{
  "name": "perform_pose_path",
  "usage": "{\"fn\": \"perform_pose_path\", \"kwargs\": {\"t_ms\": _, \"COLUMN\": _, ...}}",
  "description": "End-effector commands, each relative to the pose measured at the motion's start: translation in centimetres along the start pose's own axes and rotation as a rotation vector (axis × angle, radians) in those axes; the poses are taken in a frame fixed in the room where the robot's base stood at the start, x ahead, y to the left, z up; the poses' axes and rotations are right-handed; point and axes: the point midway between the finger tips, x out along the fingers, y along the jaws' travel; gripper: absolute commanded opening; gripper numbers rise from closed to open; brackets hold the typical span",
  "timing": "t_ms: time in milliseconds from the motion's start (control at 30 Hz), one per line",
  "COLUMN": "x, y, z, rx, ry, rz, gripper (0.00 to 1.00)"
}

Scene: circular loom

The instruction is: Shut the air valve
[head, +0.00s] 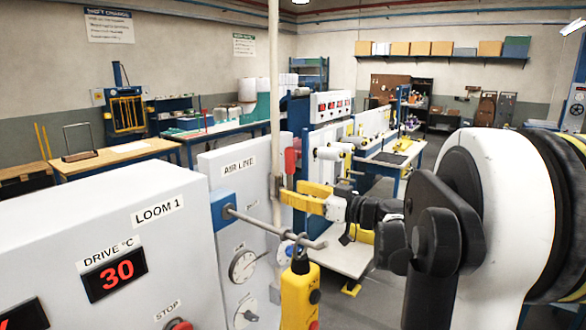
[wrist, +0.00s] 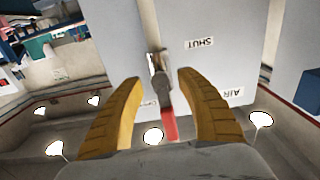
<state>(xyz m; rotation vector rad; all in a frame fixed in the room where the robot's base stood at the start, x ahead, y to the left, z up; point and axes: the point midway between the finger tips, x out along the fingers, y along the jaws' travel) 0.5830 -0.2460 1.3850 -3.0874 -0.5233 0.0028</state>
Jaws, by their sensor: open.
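The air valve is a metal fitting (wrist: 157,70) on a light panel with a red lever (wrist: 169,125). In the wrist view, which looks upside down, the lever lies between the two yellow fingers of my open gripper (wrist: 159,80); I cannot tell whether they touch it. A SHUT label (wrist: 199,43) and a partly cut AIR label (wrist: 228,93) are on the panel. In the head view, the red lever (head: 291,160) shows beside the vertical pipe (head: 275,110), standing roughly upright. My gripper (head: 303,193) is there, just below the red part.
The AIR LINE panel (head: 215,172) carries a blue block (head: 223,207) with a rod (head: 275,230) reaching across below my gripper. A yellow pendant box (head: 299,295) hangs from the rod. The LOOM 1 cabinet (head: 70,225) fills the lower left. A loom and benches stand behind.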

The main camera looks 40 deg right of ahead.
Motion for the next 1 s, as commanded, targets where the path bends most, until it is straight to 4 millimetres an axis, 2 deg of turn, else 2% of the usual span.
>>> {"fn": "perform_pose_path", "kwargs": {"t_ms": 167, "x": -1.9, "y": 0.1, "z": 0.0, "rx": 0.0, "ry": 0.0, "rz": 0.004, "gripper": 0.44}}
{"fn": "perform_pose_path", "kwargs": {"t_ms": 400, "x": -5.8, "y": 0.1, "z": 0.0, "rx": 0.0, "ry": 0.0, "rz": 0.004, "gripper": 0.44}}
{"fn": "perform_pose_path", "kwargs": {"t_ms": 500, "x": -6.7, "y": 0.1, "z": 0.0, "rx": 0.0, "ry": 0.0, "rz": 0.002, "gripper": 0.44}}
{"fn": "perform_pose_path", "kwargs": {"t_ms": 767, "x": -7.0, "y": 0.0, "z": 0.0, "rx": 0.0, "ry": 0.0, "rz": 0.0, "gripper": 0.44}}
{"fn": "perform_pose_path", "kwargs": {"t_ms": 800, "x": -7.0, "y": 0.0, "z": 0.0, "rx": 0.0, "ry": 0.0, "rz": 0.0, "gripper": 0.41}}
{"fn": "perform_pose_path", "kwargs": {"t_ms": 867, "x": -7.0, "y": 0.0, "z": -0.1, "rx": 0.0, "ry": 0.0, "rz": 0.0, "gripper": 0.41}}
{"fn": "perform_pose_path", "kwargs": {"t_ms": 1000, "x": -7.3, "y": 0.0, "z": -1.8, "rx": -0.002, "ry": 0.0, "rz": 0.0, "gripper": 0.41}}
